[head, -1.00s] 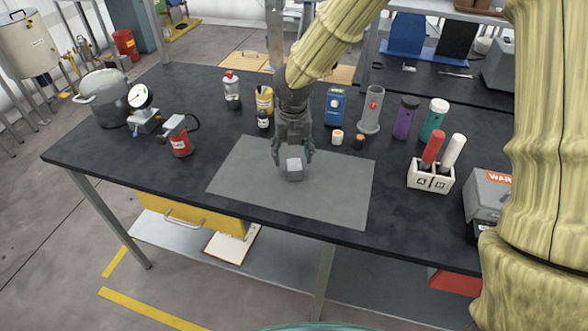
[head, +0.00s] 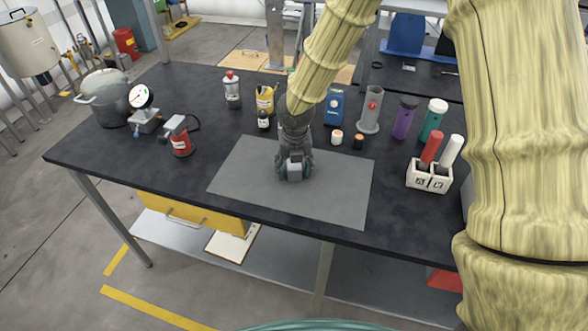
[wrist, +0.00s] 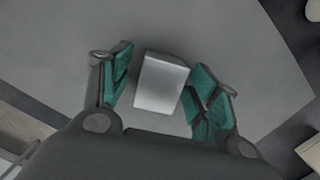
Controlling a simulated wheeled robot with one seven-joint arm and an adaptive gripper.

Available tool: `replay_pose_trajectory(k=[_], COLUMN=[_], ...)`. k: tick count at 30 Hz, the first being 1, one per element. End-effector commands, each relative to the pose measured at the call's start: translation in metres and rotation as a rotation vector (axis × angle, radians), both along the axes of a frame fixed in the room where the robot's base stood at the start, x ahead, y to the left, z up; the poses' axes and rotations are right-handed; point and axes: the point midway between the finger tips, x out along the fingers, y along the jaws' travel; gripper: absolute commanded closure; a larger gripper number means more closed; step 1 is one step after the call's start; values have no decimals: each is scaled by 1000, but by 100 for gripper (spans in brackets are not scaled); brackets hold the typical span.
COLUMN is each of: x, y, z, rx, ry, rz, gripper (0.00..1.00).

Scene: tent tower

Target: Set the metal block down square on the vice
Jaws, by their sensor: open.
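The metal block (head: 294,172) is a small light-grey block resting on the grey mat (head: 340,195). My gripper (head: 294,168) is down over it with its teal-padded fingers on either side. In the wrist view the block (wrist: 161,83) sits between the open fingers (wrist: 160,90). A narrow gap shows at the left finger, and the right finger is very close to the block; I cannot tell whether it touches. No vice can be clearly made out now; my arm hides most of the table's right end.
A white holder (head: 428,178) with red and white handles stands right of the mat. Bottles, a blue device (head: 335,106) and a grey cylinder (head: 371,112) line the back. The mat's front is clear.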

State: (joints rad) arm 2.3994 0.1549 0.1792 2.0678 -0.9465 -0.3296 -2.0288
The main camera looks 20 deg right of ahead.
Motion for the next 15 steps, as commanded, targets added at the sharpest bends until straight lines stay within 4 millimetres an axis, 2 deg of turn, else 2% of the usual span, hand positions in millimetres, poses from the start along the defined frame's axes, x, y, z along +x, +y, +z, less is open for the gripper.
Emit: replay_pose_trajectory(k=[2,12,15], x=[0,0,0], y=[0,0,0], z=[0,1,1], rx=[0,0,0], ry=[0,0,0], rz=[0,0,0], gripper=[39,100,100])
